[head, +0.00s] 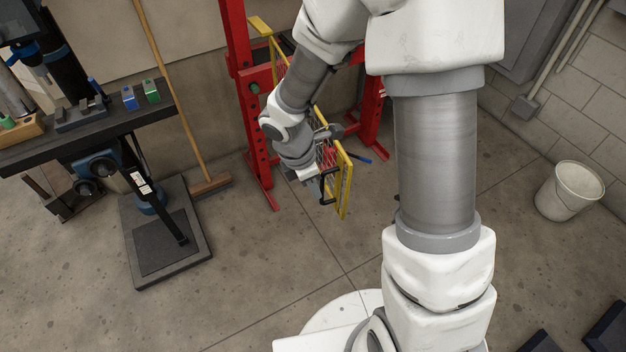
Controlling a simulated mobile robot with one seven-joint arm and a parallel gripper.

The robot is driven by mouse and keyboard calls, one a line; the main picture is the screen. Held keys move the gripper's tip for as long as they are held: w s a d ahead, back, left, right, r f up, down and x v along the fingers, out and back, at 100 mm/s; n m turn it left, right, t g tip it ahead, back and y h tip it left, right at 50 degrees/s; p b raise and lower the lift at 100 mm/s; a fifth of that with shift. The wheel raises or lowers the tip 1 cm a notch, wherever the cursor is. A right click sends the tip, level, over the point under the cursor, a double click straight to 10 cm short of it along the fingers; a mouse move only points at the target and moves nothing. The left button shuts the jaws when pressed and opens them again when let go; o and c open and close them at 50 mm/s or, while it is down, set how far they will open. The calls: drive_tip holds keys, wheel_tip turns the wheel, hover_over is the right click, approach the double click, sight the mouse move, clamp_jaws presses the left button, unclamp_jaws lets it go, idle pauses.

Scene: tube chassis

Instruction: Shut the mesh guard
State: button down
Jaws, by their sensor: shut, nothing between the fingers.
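The mesh guard (344,188) has a yellow frame with wire mesh. It stands out from the red press frame (258,150) toward me, swung open. My arm hides much of its middle. A black handle (336,186) is near its free end. My gripper (317,186) is at the left side of the guard's free end, close to the handle. It is shut with nothing held. The fingertips are small here, and I cannot tell whether they touch the guard or the handle.
A drill press with a grey base (168,240) and a dark bench (85,135) stand on the left. A broom (185,110) leans between them and the press. A white bucket (570,190) stands at the right. The floor before the guard is clear.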

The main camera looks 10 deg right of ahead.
sight(335, 193)
drive_tip(key=d+f, duration=0.2)
drive_tip(key=d, duration=0.1)
drive_tip(key=d+f, duration=0.2)
drive_tip(key=shift+w, duration=0.4)
